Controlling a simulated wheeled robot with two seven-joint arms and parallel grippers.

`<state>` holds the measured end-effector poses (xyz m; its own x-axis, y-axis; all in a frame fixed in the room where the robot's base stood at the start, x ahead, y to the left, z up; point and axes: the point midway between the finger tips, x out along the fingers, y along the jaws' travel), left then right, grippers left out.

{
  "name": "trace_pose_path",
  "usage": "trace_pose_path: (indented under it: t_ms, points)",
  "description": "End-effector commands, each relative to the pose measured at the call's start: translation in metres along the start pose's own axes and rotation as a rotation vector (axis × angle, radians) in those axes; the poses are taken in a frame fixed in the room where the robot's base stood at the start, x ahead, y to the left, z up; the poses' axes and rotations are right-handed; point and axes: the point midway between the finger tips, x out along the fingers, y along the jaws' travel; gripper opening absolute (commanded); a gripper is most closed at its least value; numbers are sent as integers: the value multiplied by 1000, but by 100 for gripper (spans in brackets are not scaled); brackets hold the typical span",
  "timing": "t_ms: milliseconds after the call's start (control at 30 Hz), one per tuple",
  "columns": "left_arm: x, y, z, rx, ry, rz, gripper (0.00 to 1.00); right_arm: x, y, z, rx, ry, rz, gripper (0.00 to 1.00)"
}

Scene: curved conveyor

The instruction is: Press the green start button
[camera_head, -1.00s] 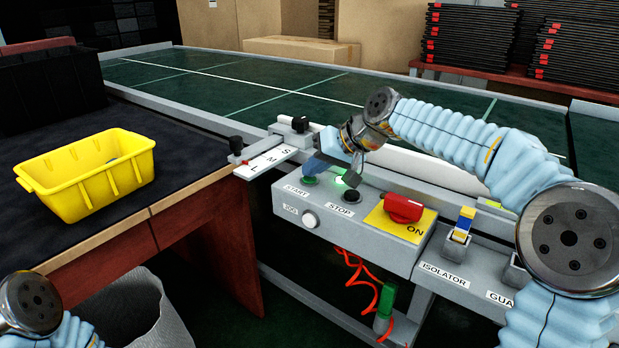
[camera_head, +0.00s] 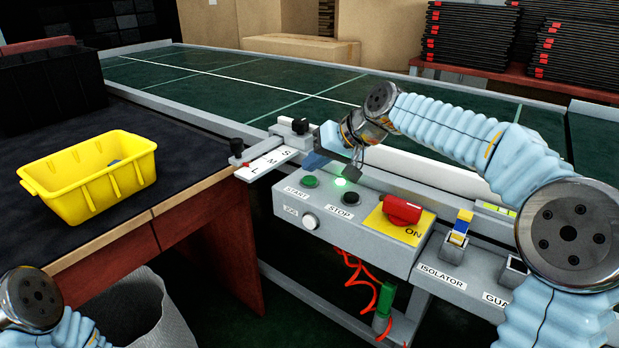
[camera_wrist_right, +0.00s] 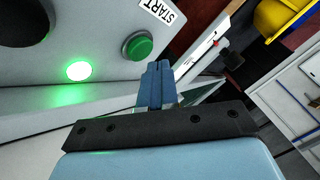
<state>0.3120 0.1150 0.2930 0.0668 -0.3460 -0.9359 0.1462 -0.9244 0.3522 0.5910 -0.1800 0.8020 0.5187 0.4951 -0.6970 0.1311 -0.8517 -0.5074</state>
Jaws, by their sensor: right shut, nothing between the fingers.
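The green start button (camera_head: 310,181) sits on the grey control box (camera_head: 380,241) beside the START label, and it also shows in the right wrist view (camera_wrist_right: 138,46). A lit green lamp (camera_head: 341,182) glows to its right, with the black stop button (camera_head: 351,198) below. My right gripper (camera_head: 316,160) is behind and above the start button, apart from it. In the right wrist view its blue fingers (camera_wrist_right: 158,84) are shut and empty, a little below the button in the picture. The left gripper is out of view; only part of my left arm shows.
A red rotary switch (camera_head: 402,210) on a yellow plate and a white button (camera_head: 310,221) share the box. A sliding S-M-L gauge (camera_head: 268,164) lies just left. A yellow bin (camera_head: 90,180) stands on the left bench. The green conveyor (camera_head: 250,85) runs behind.

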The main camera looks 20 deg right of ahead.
Motion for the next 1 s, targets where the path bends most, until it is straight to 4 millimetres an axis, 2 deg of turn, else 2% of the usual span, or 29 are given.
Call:
trace_pose_path:
  t_ms: [500,1000]
  points:
    - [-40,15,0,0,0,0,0,-34,-25,-25,-1,-1,0,0]
    - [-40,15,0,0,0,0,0,-34,-25,-25,0,0,0,0]
